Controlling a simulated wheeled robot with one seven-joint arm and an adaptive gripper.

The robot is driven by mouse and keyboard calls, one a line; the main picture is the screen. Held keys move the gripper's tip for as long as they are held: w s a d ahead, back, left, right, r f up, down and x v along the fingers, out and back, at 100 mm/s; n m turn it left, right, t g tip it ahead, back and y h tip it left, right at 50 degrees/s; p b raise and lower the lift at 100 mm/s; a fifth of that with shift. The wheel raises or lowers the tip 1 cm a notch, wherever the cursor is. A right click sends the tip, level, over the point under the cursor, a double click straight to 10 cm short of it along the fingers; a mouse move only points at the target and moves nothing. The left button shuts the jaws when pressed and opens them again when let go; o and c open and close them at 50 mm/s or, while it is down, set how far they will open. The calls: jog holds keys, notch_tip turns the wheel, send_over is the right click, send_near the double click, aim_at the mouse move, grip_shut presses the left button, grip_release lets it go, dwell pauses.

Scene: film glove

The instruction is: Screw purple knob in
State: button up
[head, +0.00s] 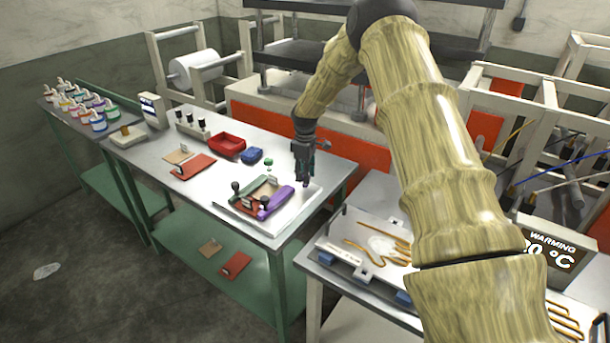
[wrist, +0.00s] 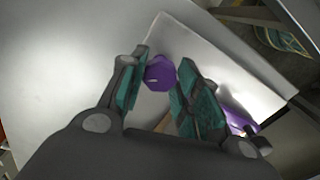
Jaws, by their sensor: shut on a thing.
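The purple knob (wrist: 159,73) shows in the wrist view between the tips of my gripper's (wrist: 160,80) teal-padded fingers, which are closed on it. In the head view my gripper (head: 304,170) points down at the right side of the white board, with a small bit of purple at its tips. A purple bar (head: 278,202) lies on the board's right part, left of my gripper; a purple part (wrist: 238,118) also shows beyond the right finger in the wrist view. The socket for the knob cannot be made out.
The white board (head: 302,207) also carries a green bar (head: 250,188) and dark knobs. A second bench with a hot plate stands to the right.

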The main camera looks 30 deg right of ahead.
jog(key=m, duration=0.4)
jog(key=shift+w+r+m, duration=0.1)
jog(key=shift+m, duration=0.2)
jog(key=shift+m+b, duration=0.35)
jog(key=shift+m, duration=1.15)
jog(key=shift+d, duration=0.1)
jog(key=o, duration=1)
notch_tip(320, 180, up, 12)
jog(key=shift+f, duration=0.1)
